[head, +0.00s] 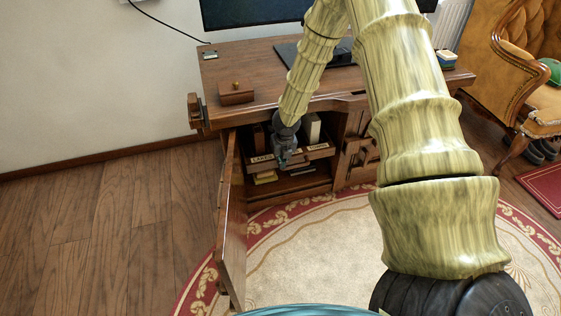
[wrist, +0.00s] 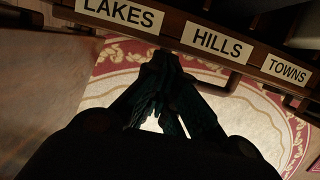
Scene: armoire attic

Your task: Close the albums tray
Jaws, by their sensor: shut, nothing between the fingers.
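The albums tray (head: 318,148) is in the open left cabinet of the desk, with upright albums on it and white labels along its front. The tray front (wrist: 172,28) also crosses the top of the wrist view, with labels reading LAKES, HILLS and TOWNS. A dark bar like a handle (wrist: 222,86) shows below the HILLS label. My gripper (head: 284,160) is at the tray front, covering its middle label in the head view. My gripper (wrist: 168,62) is shut and empty, its tips just below the tray front between LAKES and HILLS. I cannot tell whether they touch it.
The cabinet door (head: 234,225) stands open to the left of the tray. Books lie on a lower shelf (head: 308,181). A small wooden box (head: 236,93) sits on the desktop (head: 255,62). A leather armchair (head: 515,90) is at right. Floor left of the door is clear.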

